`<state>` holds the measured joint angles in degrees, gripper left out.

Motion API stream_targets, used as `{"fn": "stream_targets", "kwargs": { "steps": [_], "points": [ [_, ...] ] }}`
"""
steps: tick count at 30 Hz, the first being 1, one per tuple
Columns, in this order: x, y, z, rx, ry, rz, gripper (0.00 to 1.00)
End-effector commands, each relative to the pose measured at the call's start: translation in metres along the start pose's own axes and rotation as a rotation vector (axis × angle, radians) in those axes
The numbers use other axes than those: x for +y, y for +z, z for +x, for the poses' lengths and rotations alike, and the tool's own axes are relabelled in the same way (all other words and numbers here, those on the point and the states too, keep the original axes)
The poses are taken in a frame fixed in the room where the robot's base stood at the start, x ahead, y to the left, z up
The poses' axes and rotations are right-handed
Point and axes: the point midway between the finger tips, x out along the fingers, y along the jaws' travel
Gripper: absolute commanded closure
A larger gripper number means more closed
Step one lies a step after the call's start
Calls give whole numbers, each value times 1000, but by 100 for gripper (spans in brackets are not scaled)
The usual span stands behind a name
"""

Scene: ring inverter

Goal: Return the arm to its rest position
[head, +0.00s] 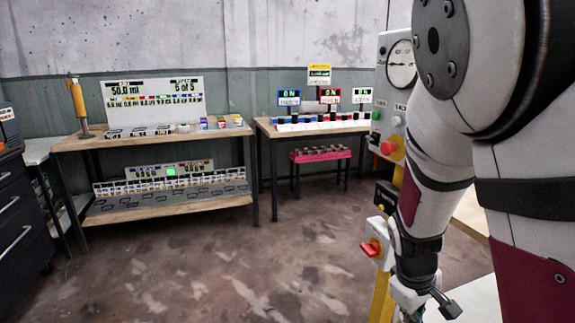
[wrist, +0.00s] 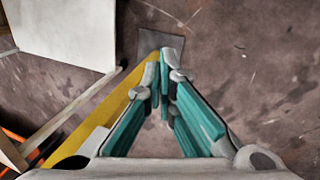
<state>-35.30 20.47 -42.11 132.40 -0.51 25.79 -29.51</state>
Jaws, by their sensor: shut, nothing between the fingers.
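My gripper (wrist: 160,66) points down at the floor in the wrist view. Its two teal fingers come together at their grey tips, with nothing held between them. In the head view my arm hangs down along the right side, and its lower end is at the bottom edge, so the gripper is only partly visible there. A yellow post (wrist: 100,112) runs beneath and beside the left finger in the wrist view. I cannot tell how far the fingers are from it.
A grey control panel with a gauge (head: 401,63) and a red-knobbed box (head: 374,249) on a yellow post (head: 381,292) stand close beside my arm. A left workbench (head: 165,140) and a second bench (head: 262,127) stand at the back. The middle floor (head: 240,260) is clear.

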Motion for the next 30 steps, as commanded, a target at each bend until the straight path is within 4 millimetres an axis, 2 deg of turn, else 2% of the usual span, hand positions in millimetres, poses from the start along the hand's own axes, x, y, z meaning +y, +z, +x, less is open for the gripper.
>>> {"fn": "stream_targets", "kwargs": {
  "steps": [3, 11, 18, 24, 30],
  "points": [
    [-19, 17, -31, 23, -113, 86, 100],
    [-52, 63, -101, 50, -277, 216, 100],
    [-77, 119, -159, 63, -327, 309, 100],
    [-96, 165, -187, 55, -306, 379, 100],
    [-110, 198, -200, 44, -266, 437, 100]
  ]
}}
